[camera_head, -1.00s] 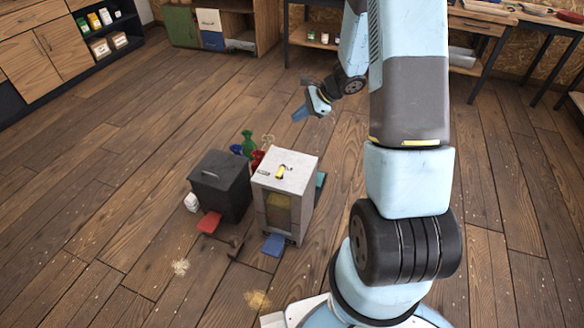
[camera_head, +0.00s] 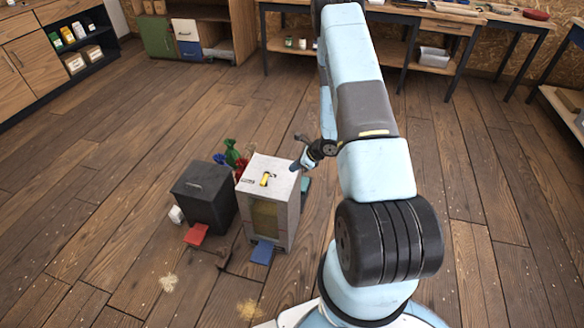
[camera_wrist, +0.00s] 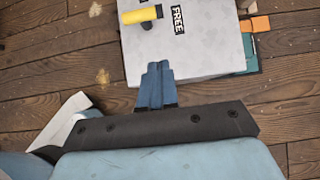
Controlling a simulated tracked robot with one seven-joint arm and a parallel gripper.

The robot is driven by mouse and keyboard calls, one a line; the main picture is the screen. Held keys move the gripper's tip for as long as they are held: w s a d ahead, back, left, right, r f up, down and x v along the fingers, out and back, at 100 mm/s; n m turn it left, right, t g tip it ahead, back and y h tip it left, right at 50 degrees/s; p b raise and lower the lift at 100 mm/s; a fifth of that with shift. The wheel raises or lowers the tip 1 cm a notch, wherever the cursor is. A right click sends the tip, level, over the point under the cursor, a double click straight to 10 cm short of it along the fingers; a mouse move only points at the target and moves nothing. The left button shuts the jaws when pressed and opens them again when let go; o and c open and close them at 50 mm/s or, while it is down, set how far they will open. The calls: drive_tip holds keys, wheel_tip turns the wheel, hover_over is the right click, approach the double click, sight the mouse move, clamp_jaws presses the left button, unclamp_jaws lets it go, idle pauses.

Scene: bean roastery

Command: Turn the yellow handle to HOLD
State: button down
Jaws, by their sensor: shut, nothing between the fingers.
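The yellow handle (camera_head: 267,179) is on the top of a pale grey box (camera_head: 284,176). In the wrist view the handle (camera_wrist: 140,16) lies crosswise at the upper left of the box top (camera_wrist: 200,52), on a dark pivot. A FREE label (camera_wrist: 177,20) is to the right of it. I cannot read a HOLD label in either view. My gripper (camera_head: 294,167) is at the right edge of the box top, apart from the handle. In the wrist view my gripper's blue fingers (camera_wrist: 156,72) are together and empty, below the handle in the picture.
A dark lidded bin (camera_head: 205,190) stands left of the box, with a red tray (camera_head: 196,234) before it. A blue tray (camera_head: 262,253) is at the box's foot. Green, red and blue bags (camera_head: 232,153) are behind.

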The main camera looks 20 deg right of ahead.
sight(265, 182)
drive_tip(key=x, duration=0.7)
drive_tip(key=shift+a+f, duration=0.2)
drive_tip(key=shift+f, duration=0.05)
drive_tip(key=shift+w+a+f, duration=0.25)
drive_tip(key=shift+w+a, duration=0.5)
drive_tip(key=shift+a, duration=0.15)
drive_tip(key=shift+w+a+f, duration=0.15)
drive_tip(key=shift+w+a, duration=0.45)
drive_tip(key=shift+a, duration=0.1)
